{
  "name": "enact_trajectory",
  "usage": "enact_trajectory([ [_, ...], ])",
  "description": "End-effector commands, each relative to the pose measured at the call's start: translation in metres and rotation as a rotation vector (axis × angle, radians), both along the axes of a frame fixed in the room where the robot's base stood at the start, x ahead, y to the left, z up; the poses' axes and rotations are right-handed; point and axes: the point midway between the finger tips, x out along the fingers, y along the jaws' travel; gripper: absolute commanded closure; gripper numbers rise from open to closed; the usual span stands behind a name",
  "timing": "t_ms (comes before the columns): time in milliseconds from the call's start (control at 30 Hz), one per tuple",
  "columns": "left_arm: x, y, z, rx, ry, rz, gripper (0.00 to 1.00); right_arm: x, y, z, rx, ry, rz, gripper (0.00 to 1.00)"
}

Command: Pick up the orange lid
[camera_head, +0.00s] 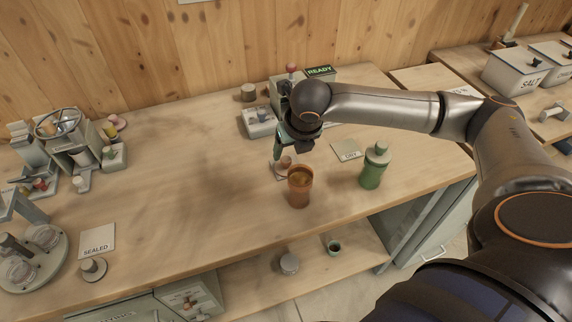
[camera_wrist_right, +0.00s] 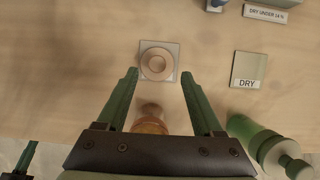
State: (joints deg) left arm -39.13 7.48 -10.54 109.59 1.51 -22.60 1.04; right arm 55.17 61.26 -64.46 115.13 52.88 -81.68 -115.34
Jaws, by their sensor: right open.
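The orange lid (camera_head: 286,161) looks like a pale orange ring lying flat on a small square pad (camera_head: 277,174) on the wooden bench. It also shows in the right wrist view as a round lid (camera_wrist_right: 157,65) on the grey pad (camera_wrist_right: 143,46). My right gripper (camera_head: 279,153) is above the lid, its fingers apart and empty. In the wrist view the lid sits between and slightly beyond the fingertips (camera_wrist_right: 159,75). A dark finger-like part (camera_wrist_right: 20,160) at the lower left of that view appears to be my left gripper; its jaw state is unclear.
An open orange jar (camera_head: 300,188) stands just in front of the pad. A green bottle (camera_head: 374,168) stands to its right, near the DRY card (camera_head: 346,150). A device with a READY display (camera_head: 319,71) is behind. The bench's left middle is clear.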

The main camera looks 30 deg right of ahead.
Motion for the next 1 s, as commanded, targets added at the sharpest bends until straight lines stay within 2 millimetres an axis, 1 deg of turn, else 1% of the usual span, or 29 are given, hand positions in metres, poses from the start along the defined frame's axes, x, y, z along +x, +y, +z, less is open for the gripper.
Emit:
enact_trajectory([
  [100, 0.001, 0.000, 0.000, 0.000, -0.003, -0.001, 1.00, 0.006, 0.002, -0.018, 0.000, 0.003, 0.001, 0.32],
  [200, 0.002, 0.000, -0.001, 0.000, -0.004, 0.000, 1.00, 0.012, 0.001, -0.032, -0.001, 0.001, 0.000, 0.32],
  [300, 0.003, 0.000, -0.001, 0.000, -0.006, 0.000, 1.00, 0.016, 0.000, -0.041, 0.000, 0.002, 0.000, 0.32],
  [567, 0.003, 0.000, -0.001, 0.000, -0.007, -0.001, 1.00, 0.017, 0.000, -0.043, 0.000, 0.000, 0.000, 0.32],
  [667, 0.003, 0.000, -0.001, 0.000, -0.007, -0.001, 1.00, 0.017, 0.000, -0.043, 0.000, 0.000, 0.000, 0.41],
  [1000, 0.003, 0.000, -0.001, 0.000, -0.007, -0.001, 1.00, 0.017, 0.000, -0.042, 0.000, 0.000, 0.000, 0.79],
])
